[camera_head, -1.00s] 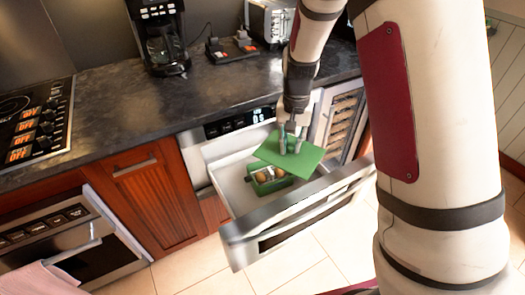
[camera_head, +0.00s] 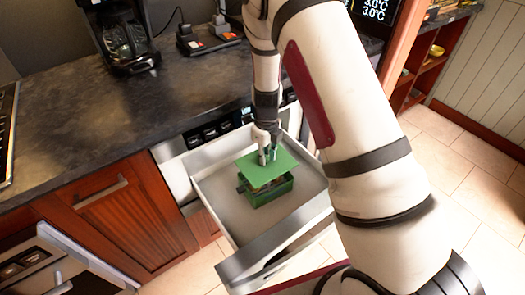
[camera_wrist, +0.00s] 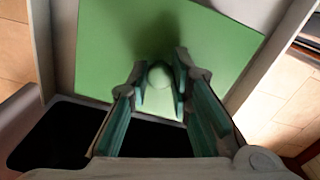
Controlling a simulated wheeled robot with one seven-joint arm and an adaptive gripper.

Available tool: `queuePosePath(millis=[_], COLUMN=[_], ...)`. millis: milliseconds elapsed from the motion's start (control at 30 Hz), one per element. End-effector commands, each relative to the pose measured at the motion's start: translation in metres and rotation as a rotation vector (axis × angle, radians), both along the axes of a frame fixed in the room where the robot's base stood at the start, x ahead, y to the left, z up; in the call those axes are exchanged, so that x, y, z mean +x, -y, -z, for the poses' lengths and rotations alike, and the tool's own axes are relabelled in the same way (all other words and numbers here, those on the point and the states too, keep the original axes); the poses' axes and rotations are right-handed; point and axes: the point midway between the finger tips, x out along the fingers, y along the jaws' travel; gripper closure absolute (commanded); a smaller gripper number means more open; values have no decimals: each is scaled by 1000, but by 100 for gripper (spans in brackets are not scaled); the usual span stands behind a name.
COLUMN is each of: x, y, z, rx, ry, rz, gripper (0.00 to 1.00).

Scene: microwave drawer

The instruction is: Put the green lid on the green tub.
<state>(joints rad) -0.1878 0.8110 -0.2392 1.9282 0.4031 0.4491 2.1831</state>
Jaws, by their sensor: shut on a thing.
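The green lid (camera_head: 285,160) is a flat square plate with a round knob on top. My gripper (camera_head: 267,157) is shut on that knob, and in the wrist view my gripper's fingers (camera_wrist: 160,80) stand on both sides of it. The lid also fills much of the wrist view (camera_wrist: 215,50). The green tub (camera_head: 270,195) sits in the open drawer, right below the lid. A narrow gap with brownish contents shows between lid and tub at the front. The lid hides the tub's far rim and most of its inside.
The pulled-out drawer (camera_head: 225,214) has a pale floor with free room around the tub. Its metal front (camera_head: 285,240) is nearest. The dark counter (camera_head: 70,125) lies behind, with a coffee maker (camera_head: 122,40) on it.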

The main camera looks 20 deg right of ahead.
Motion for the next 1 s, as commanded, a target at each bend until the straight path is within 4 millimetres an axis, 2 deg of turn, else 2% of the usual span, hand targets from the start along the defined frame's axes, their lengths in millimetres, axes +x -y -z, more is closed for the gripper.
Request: queuePosePath(millis=[133, 367, 1000], x=[1, 1, 1], y=[0, 0, 0], z=[6, 15, 64], rx=[-1, 0, -1], ry=[1, 0, -1], rz=[62, 66, 64], gripper=[100, 100, 100])
